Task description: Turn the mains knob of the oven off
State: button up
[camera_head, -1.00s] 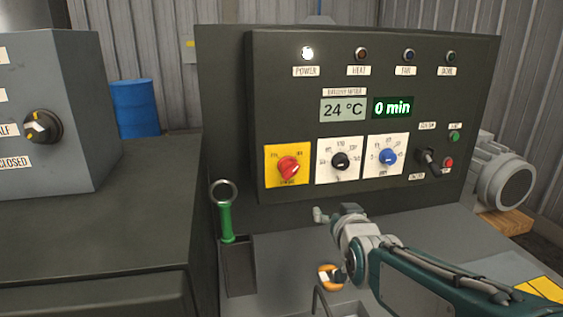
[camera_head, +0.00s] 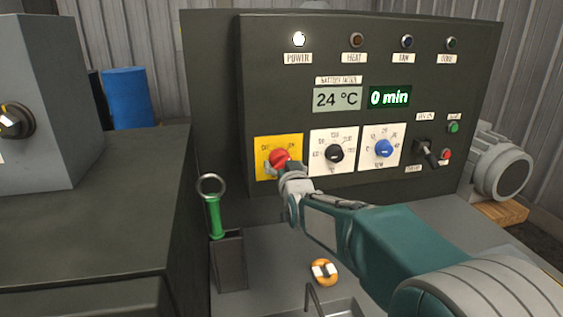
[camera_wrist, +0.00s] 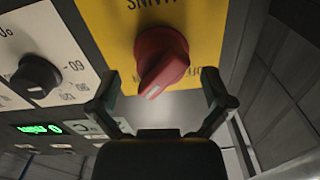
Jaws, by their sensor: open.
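The oven's control panel (camera_head: 470,60) stands upright, with the red mains knob (camera_head: 279,157) on a yellow plate (camera_head: 262,147) at its lower left. In the wrist view the red knob (camera_wrist: 161,58) is near the top middle, its white pointer mark slanting down-left toward a label that is partly hidden. My gripper (camera_head: 284,168) is right in front of the knob in the head view. In the wrist view my gripper (camera_wrist: 160,92) is open, one finger on each side below the knob, and I see no clear contact. The POWER lamp (camera_head: 299,39) is lit white.
A black knob (camera_head: 334,153) and a blue knob (camera_head: 383,148) sit to the right of the mains knob, then a black lever switch (camera_head: 427,152). A green-handled tool (camera_head: 214,215) stands in a holder at left. An orange-and-white round object (camera_head: 323,272) lies on the bench.

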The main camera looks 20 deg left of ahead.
jog(key=shift+x, duration=0.95)
jog(key=shift+s, duration=0.1)
jog(key=c, duration=1.1)
jog(key=shift+c, duration=0.2)
